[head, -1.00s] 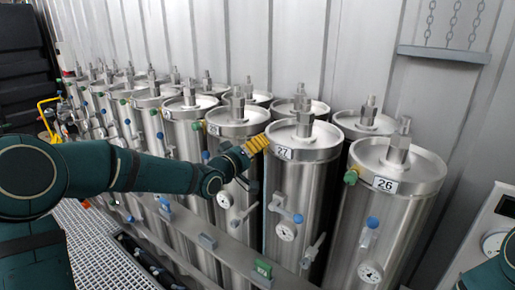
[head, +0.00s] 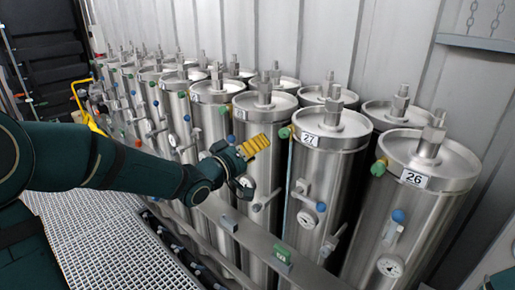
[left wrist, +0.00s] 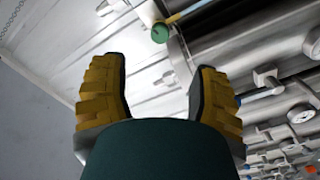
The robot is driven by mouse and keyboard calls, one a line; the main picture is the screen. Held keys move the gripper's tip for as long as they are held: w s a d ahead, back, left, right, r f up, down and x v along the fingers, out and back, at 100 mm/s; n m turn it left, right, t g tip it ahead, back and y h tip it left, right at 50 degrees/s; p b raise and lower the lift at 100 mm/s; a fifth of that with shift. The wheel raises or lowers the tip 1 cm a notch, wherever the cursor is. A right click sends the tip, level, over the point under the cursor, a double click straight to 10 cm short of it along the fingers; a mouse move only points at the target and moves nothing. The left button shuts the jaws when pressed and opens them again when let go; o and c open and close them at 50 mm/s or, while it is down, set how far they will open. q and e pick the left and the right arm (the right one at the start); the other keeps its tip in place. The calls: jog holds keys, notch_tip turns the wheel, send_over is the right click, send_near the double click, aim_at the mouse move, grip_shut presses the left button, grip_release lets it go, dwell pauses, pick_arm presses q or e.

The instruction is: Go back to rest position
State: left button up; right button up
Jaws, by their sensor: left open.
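My left gripper (head: 257,146) has yellow ribbed fingers and is in front of the row of steel vessels, left of the vessel labelled 27 (head: 322,185). In the left wrist view its two fingers (left wrist: 160,90) stand wide apart with nothing between them. A green knob (left wrist: 160,33) and a steel vessel (left wrist: 240,45) show beyond the fingertips, apart from them. My right gripper is not in view; only a bit of dark green shows at the lower right corner of the head view.
The vessel labelled 26 (head: 412,210) stands at the right, with a blue-capped valve (head: 397,216) and a gauge. A grated floor (head: 90,225) lies at the left. A corrugated wall (head: 300,40) closes the back.

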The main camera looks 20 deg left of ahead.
pick_arm(q)
jog(key=s+d+f+g+y+b, duration=0.1)
jog(key=d+f+g, duration=0.2)
jog(key=f, duration=0.9)
jog(key=s+d+f+g, duration=0.2)
jog(key=d+f+g, duration=0.15)
jog(key=f, duration=0.85)
jog(key=s+d+f+m+g, duration=0.2)
jog(key=s+d+f+g, duration=0.1)
jog(key=s+f, duration=0.6)
jog(key=s+d+f+m+g+y+b, duration=0.1)
jog(key=s+d+f+g, duration=0.3)
jog(key=s+f, duration=0.6)
jog(key=shift+d+f+m+g, duration=0.25)
jog(key=shift+f+m+g, duration=0.55)
jog(key=shift+f, duration=0.15)
